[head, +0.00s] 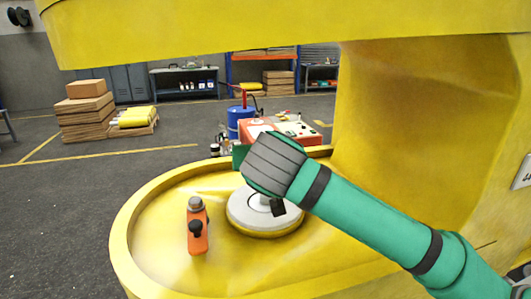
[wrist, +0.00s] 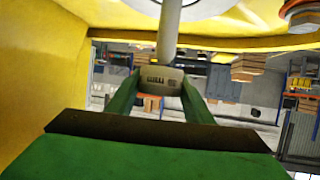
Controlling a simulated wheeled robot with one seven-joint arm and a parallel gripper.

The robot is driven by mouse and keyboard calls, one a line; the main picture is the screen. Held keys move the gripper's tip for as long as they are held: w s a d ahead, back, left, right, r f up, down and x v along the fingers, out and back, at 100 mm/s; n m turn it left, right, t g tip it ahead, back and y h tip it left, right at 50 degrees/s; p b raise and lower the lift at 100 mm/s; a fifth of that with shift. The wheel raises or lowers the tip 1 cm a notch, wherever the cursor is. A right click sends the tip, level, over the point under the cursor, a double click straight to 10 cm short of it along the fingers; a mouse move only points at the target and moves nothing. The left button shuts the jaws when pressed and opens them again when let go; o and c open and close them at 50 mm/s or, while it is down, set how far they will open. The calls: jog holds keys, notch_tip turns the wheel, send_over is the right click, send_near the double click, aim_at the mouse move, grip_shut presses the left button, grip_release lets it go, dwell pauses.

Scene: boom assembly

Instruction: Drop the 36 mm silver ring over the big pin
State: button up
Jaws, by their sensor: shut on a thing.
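The silver ring (wrist: 160,82), a short grey band with dark marks, is held between the green fingers of my gripper (wrist: 160,79) in the wrist view. The big pin (wrist: 168,28) is a pale grey shaft rising from the round grey disc (head: 244,213); the wrist view shows it upside down. The pin's shaft meets the ring in that view, but I cannot tell whether the ring is around the pin or only in line with it. In the head view my wrist hides the ring and most of the pin.
An orange bottle-like object (head: 197,235) with a grey cap stands left of the disc inside the yellow rimmed tray (head: 135,225). A yellow boom wall (head: 425,140) rises at the right and a yellow overhang (head: 250,28) spans above. A red control box (head: 300,134) is behind.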

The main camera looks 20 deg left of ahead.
jog(key=shift+s+a+f, duration=0.15)
jog(key=shift+f, duration=0.35)
jog(key=shift+d+f, duration=0.25)
jog(key=shift+f, duration=0.6)
jog(key=shift+a, duration=0.1)
jog(key=o, duration=1.6)
jog(key=shift+f, duration=0.1)
jog(key=v, duration=1.1)
